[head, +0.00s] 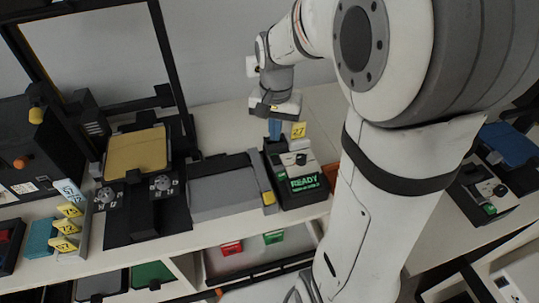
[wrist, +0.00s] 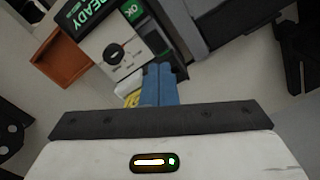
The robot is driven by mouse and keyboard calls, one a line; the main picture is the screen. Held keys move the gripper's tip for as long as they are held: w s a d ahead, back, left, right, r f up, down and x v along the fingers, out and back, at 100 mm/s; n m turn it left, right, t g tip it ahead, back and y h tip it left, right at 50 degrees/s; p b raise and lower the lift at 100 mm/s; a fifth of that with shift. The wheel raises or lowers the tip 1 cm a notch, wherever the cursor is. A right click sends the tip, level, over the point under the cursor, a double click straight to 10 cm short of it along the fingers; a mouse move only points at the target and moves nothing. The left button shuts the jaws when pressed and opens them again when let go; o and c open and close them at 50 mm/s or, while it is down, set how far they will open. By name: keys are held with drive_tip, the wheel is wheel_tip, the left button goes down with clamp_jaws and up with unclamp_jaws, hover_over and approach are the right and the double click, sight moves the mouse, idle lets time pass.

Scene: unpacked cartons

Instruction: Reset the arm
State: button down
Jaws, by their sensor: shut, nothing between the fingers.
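My gripper (head: 275,128) is at the far end of my arm, above the back of a dark device whose green display (head: 304,183) reads READY. In the wrist view my gripper (wrist: 160,72) shows blue fingers, closed together with nothing between them. The fingertips are in front of the device's light panel (wrist: 116,52), which carries a round knob and a green OK mark. I cannot tell whether they touch it. A yellow tag (head: 298,130) marked 27 stands just right of the fingers.
A grey flat-topped unit (head: 222,192) adjoins the device on the left. Beyond it is a black-framed machine with a yellow plate (head: 136,153). Yellow number tags (head: 66,228) stand at the left. An orange bin (wrist: 60,58) shows in the wrist view. The white tabletop (head: 220,130) behind is clear.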

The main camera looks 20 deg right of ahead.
drive_tip(key=shift+r, duration=0.15)
idle(0.3)
drive_tip(key=s+a+r+n+t, duration=0.1)
drive_tip(key=s+r+n+t, duration=0.2)
drive_tip(key=s, duration=1.1)
drive_tip(key=n, duration=0.3)
drive_tip(key=shift+a+r, duration=0.2)
drive_tip(key=shift+a, duration=0.05)
drive_tip(key=shift+s, duration=0.15)
